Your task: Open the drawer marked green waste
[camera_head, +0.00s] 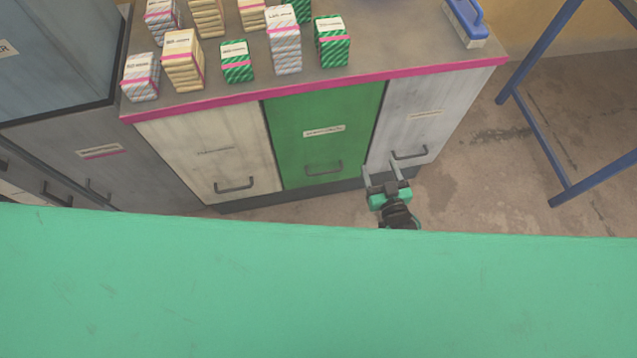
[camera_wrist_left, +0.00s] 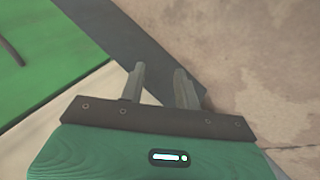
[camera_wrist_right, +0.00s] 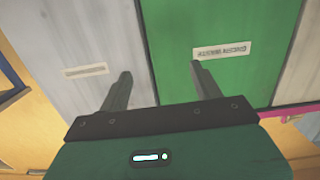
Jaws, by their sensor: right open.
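The green drawer (camera_head: 322,130) is the middle front of a three-drawer cabinet and looks shut. It carries a white label (camera_head: 324,131) and a dark bar handle (camera_head: 324,168) low down. In the right wrist view the label (camera_wrist_right: 222,50) reads GREEN WASTE, upside down. My right gripper (camera_head: 381,167) is open and empty, in front of the pale grey drawer's lower part, right of the green handle. My left gripper (camera_wrist_left: 160,68) shows only in its wrist view, fingers apart and empty, with the green drawer (camera_wrist_left: 40,50) to its left. The head view does not show it.
A cream drawer (camera_head: 208,150) and a pale grey drawer (camera_head: 425,110) flank the green one. Several striped packs (camera_head: 285,50) and a blue-handled tool (camera_head: 465,22) stand on the pink-edged top. A blue metal frame (camera_head: 540,130) stands right on bare floor (camera_head: 480,180).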

